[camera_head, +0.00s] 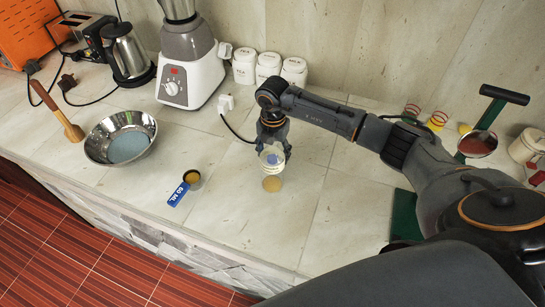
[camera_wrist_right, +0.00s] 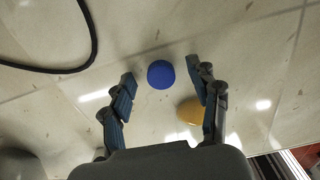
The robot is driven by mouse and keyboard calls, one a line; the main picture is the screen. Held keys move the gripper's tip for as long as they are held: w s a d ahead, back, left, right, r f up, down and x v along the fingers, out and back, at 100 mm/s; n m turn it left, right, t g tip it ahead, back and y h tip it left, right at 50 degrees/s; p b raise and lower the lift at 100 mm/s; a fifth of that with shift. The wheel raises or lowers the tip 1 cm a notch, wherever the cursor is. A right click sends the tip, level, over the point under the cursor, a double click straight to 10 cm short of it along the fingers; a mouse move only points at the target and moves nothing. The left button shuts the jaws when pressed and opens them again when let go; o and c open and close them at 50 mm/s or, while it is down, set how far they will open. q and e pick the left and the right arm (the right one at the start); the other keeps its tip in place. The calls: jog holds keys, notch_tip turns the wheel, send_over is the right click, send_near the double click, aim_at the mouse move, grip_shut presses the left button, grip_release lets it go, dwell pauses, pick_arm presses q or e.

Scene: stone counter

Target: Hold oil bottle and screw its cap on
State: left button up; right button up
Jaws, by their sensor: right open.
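The clear oil bottle (camera_head: 272,184) stands on the counter in the head view, with yellow oil at its bottom. A blue cap (camera_head: 273,158) shows near its top. In the right wrist view the round blue cap (camera_wrist_right: 161,74) lies between my fingers, and the yellow oil (camera_wrist_right: 190,110) shows partly behind one finger. My right gripper (camera_head: 271,141) is open and above the bottle; its fingers (camera_wrist_right: 162,80) are apart, with gaps to the cap. I cannot tell how the cap sits on the bottle. My left gripper is not in view.
A metal bowl (camera_head: 117,122), blender (camera_head: 190,68), kettle (camera_head: 128,50) and white canisters (camera_head: 268,66) stand farther back. A black cable passes near the gripper. The counter's front is mostly clear.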

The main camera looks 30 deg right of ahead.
jog(key=shift+c, duration=0.2)
jog(key=c, duration=0.7)
jog(key=shift+c, duration=0.2)
jog(key=shift+r, duration=0.1)
notch_tip(320, 180, up, 10)
jog(key=b, duration=0.2)
